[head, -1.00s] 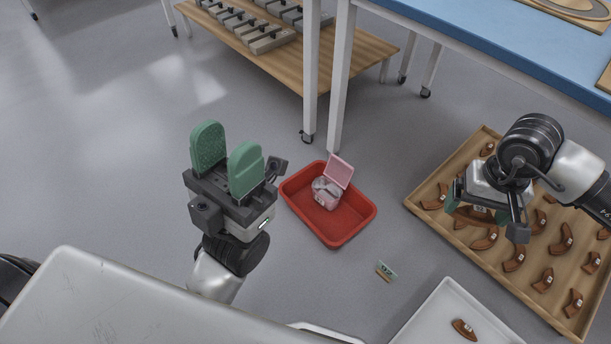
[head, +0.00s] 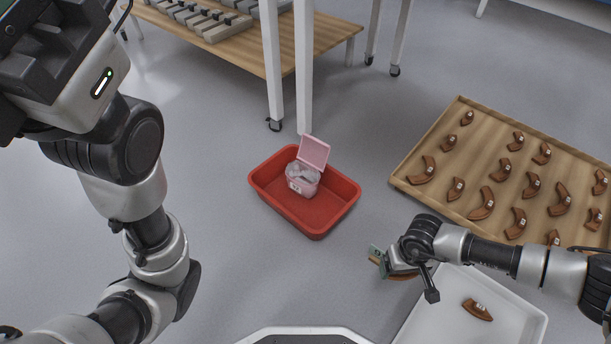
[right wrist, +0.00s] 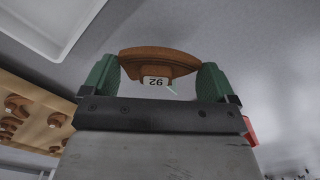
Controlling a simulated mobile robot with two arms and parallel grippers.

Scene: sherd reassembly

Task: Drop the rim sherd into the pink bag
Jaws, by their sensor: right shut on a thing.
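The pink bag (head: 302,179), with a pink flap (head: 314,152) standing open, sits in a red tray (head: 327,224) on the floor. My right gripper (head: 385,264) is shut on a brown curved rim sherd (head: 402,278), to the right of and nearer than the red tray, apart from it. In the right wrist view the sherd (right wrist: 158,60) is pinched between two green pads and bears a white label. My left gripper (head: 60,70) is at the top left; its fingertips are outside the frame.
A wooden tray (head: 408,178) with several brown sherds lies at the right. A white tray (head: 530,318) at the lower right holds one sherd (head: 477,310). Table legs (head: 304,80) stand behind the red tray. Floor between my right gripper and the red tray is clear.

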